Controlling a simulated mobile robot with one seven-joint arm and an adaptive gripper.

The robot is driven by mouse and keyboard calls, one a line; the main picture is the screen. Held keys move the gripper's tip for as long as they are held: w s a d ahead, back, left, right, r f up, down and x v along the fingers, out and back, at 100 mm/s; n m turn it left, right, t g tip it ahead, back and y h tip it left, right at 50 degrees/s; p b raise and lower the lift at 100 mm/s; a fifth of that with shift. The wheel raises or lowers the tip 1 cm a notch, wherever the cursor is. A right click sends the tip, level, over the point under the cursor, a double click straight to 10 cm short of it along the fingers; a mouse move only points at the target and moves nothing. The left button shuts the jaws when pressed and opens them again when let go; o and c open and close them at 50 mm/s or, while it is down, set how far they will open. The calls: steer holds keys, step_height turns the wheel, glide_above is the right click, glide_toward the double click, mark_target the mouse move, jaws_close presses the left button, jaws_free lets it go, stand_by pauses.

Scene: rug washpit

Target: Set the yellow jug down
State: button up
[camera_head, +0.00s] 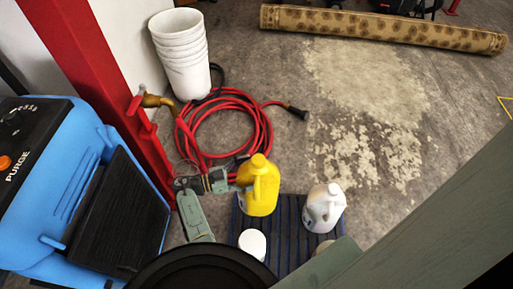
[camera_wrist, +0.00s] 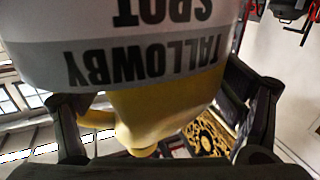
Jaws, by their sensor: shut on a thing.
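The yellow jug (camera_head: 260,190) stands about upright at the left part of a dark blue slatted mat (camera_head: 287,240). I cannot tell whether its base touches the slats. My gripper (camera_head: 236,181) reaches it from the left and is shut on it. In the wrist view the jug (camera_wrist: 170,105) fills the middle, upside down in the picture, with a white and grey label reading "TALLOWBY SPOT". The dark fingers of my gripper (camera_wrist: 165,120) show on both sides of it.
A white jug (camera_head: 323,208) stands close right on the mat, and a white tub (camera_head: 252,243) in front. A red hose (camera_head: 262,130) lies coiled behind. Stacked white buckets (camera_head: 183,55), a red post (camera_head: 120,105) and a blue machine (camera_head: 50,165) are left. A rolled rug (camera_head: 385,27) lies at the back.

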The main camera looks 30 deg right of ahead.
mark_target(249, 193)
step_height(249, 193, down, 16)
steer(key=b, duration=1)
steer(key=shift+w+r, duration=0.1)
steer(key=shift+r, duration=0.15)
steer(key=shift+f+b, duration=0.15)
steer(key=shift+b, duration=0.25)
steer(key=o, duration=1.6)
steer(key=shift+o, duration=1)
steer(key=shift+a, duration=0.3)
steer(key=b+v, duration=0.1)
steer(key=v, duration=0.6)
steer(key=shift+b, duration=0.4)
